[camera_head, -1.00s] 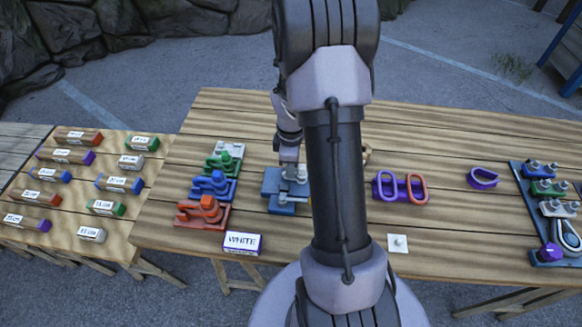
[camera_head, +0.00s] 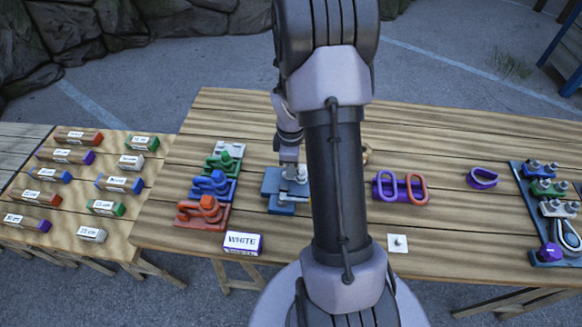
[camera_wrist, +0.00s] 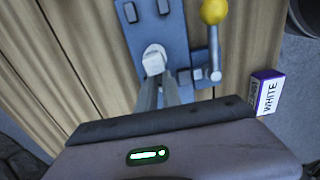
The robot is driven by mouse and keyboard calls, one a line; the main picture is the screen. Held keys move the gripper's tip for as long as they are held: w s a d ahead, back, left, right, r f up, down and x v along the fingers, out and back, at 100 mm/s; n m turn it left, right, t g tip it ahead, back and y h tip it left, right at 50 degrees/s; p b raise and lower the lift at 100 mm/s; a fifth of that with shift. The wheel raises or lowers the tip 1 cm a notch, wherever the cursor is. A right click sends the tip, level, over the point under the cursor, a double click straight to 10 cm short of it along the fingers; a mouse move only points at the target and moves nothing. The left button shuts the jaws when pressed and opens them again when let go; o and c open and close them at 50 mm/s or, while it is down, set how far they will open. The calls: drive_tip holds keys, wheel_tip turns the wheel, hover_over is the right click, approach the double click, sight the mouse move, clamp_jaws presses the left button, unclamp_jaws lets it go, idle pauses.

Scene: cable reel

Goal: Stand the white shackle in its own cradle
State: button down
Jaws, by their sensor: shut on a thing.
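My gripper (camera_wrist: 165,88) is shut on a small pale, white-grey piece (camera_wrist: 154,58) over a blue fixture (camera_wrist: 200,28). Whether this piece is part of the white shackle cannot be told. The blue fixture also shows in the head view (camera_head: 272,184), partly hidden behind my arm. My fingertips (camera_head: 288,172) are low over it. A row of coloured cradles stands left of it: orange (camera_head: 203,213), blue (camera_head: 213,187), green (camera_head: 222,163), and a white-grey one (camera_head: 230,149) at the back. Orange, blue and green shackles appear to stand in theirs.
A lever with a yellow knob (camera_wrist: 214,11) rises from the blue fixture. A sign reading WHITE (camera_head: 243,243) stands at the front edge. Purple and orange loops (camera_head: 400,188), a purple loop (camera_head: 482,177) and a dark rack (camera_head: 530,200) lie to the right.

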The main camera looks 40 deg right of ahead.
wheel_tip(320, 180, up, 5)
drive_tip(key=p, duration=0.4)
drive_tip(key=shift+r, duration=0.1)
drive_tip(key=shift+w, duration=0.1)
idle(1.2)
